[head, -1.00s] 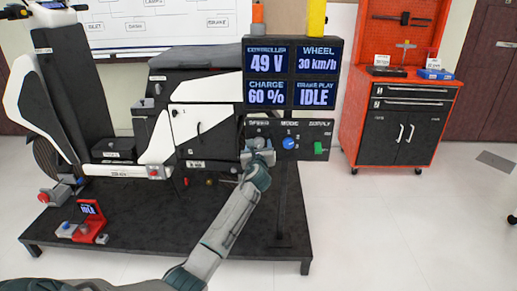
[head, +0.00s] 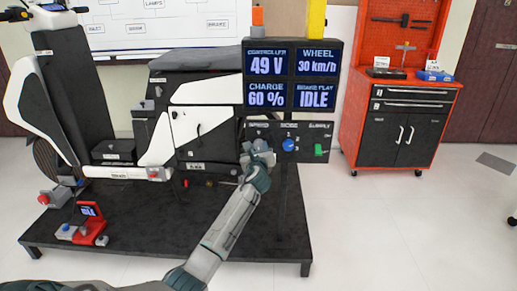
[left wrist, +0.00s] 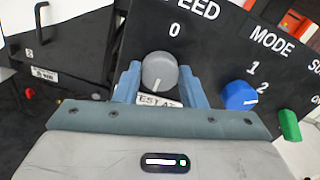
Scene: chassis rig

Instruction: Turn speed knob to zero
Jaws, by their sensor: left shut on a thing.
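The grey speed knob (left wrist: 160,72) sits on the black control panel (left wrist: 215,60) under the word SPEED and a printed 0. Its white pointer line faces down, away from the 0. My left gripper (left wrist: 159,88) has its two blue fingers on either side of the knob and is shut on it. In the head view, my left gripper (head: 258,152) is at the left end of the panel and mostly covers the knob. The wheel display (head: 317,62) reads 30 km/h. My right gripper is not in view.
The blue mode knob (left wrist: 238,96) and green supply switch (left wrist: 289,125) are right of the speed knob. A small label (left wrist: 160,100), partly hidden, lies below it. The scooter rig stands on a black platform (head: 150,225). A red tool cabinet (head: 400,110) stands at right; the floor before it is clear.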

